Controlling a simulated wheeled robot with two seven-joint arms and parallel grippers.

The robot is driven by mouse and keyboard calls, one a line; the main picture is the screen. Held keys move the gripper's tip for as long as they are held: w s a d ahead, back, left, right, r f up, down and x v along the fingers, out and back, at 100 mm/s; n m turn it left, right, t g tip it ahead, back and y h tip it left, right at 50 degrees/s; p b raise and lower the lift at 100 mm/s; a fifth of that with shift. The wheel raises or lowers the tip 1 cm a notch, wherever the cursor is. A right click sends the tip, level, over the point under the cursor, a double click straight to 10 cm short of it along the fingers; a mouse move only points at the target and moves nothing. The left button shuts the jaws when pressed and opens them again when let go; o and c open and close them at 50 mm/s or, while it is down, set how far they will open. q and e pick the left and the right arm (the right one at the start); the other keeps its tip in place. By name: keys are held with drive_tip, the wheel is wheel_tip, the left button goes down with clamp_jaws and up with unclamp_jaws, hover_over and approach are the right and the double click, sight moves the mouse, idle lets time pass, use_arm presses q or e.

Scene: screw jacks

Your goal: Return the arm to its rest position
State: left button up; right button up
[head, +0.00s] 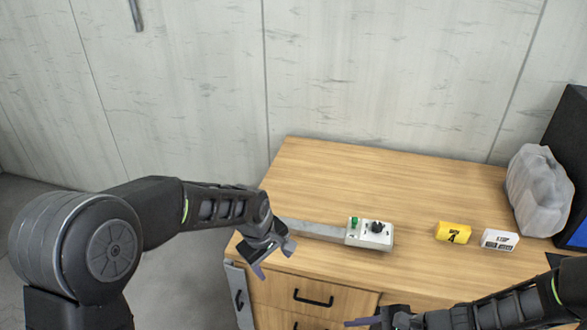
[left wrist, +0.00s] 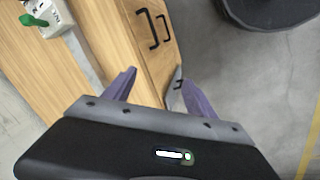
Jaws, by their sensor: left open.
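My left arm comes in from the left. Its gripper (head: 275,260) is open and empty at the front left corner of the wooden cabinet top (head: 330,175). In the left wrist view its two purple-grey fingers (left wrist: 158,84) stand apart, with the cabinet front and floor beyond them. My right gripper (head: 362,322) shows only partly at the bottom edge of the head view, and its jaw opening is not clear. A white device (head: 371,235) with a green lever and a black knob sits on the cabinet top, at the end of a grey bar (head: 315,230).
A yellow block (head: 453,232) and a white block (head: 499,240) lie right of the device. A translucent container (head: 540,190) stands beside a black box (head: 570,145) at far right. Cabinet drawers with black handles (head: 313,299) face front. The back of the top is clear.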

use_arm(q)
drive_tip(key=s+d+f+m+h, duration=0.2)
drive_tip(key=s+f+m, duration=0.35)
drive_tip(key=f, duration=0.45)
use_arm(e)
drive_tip(key=s+d+f+n+g+h, duration=0.1)
drive_tip(key=s+f+n+h, duration=0.15)
drive_tip(key=f+n, duration=0.4)
drive_tip(key=s+f+n+g+h, duration=0.15)
drive_tip(key=f+n+h, duration=0.25)
drive_tip(key=f, duration=0.5)
use_arm(q)
drive_tip(key=s+a+f, duration=0.2)
drive_tip(key=s+f, duration=0.5)
drive_tip(key=s, duration=0.3)
drive_tip(key=s+a+f+m+g, duration=0.1)
drive_tip(key=s+a+f, duration=0.1)
drive_tip(key=s+f, duration=0.4)
drive_tip(key=s, duration=0.5)
drive_tip(key=shift+a+f+g+h, duration=0.15)
drive_tip(key=shift+f+g+h, duration=0.15)
drive_tip(key=shift+f, duration=0.05)
use_arm(e)
drive_tip(key=s+a+f+n+y, duration=0.1)
drive_tip(key=s+a+f+n, duration=0.1)
drive_tip(key=s+a, duration=0.4)
drive_tip(key=shift+a+f+n, duration=0.15)
drive_tip(key=shift+a+n, duration=0.6)
drive_tip(key=shift+n, duration=0.1)
